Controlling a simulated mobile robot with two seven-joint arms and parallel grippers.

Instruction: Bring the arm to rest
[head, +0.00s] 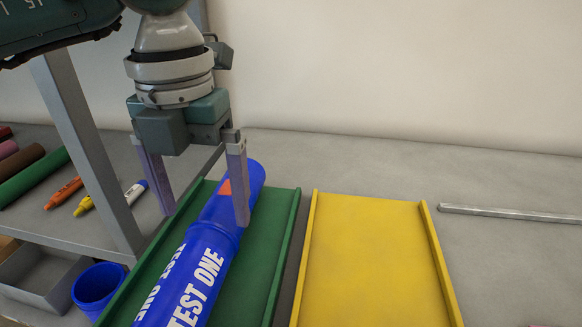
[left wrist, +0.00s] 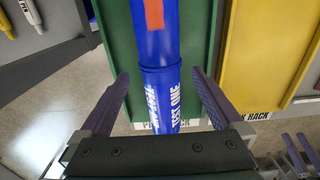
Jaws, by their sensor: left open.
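My left gripper (head: 194,186) hangs open over the green tray (head: 262,275), its fingers pointing down. A blue pipe marked "TEST ONE" (head: 205,262) lies lengthwise in the green tray. In the head view the gripper's right finger overlaps the pipe's far part, near an orange mark. In the left wrist view the blue pipe (left wrist: 158,75) runs between the two spread fingers (left wrist: 160,98), with a gap on each side. The gripper holds nothing.
An empty yellow tray (head: 375,260) lies right of the green one. A grey metal rod (head: 510,213) rests farther right. A slanted grey post (head: 90,155), markers (head: 83,205) and dark rolls (head: 35,175) are at left. A blue cup (head: 97,287) stands lower left.

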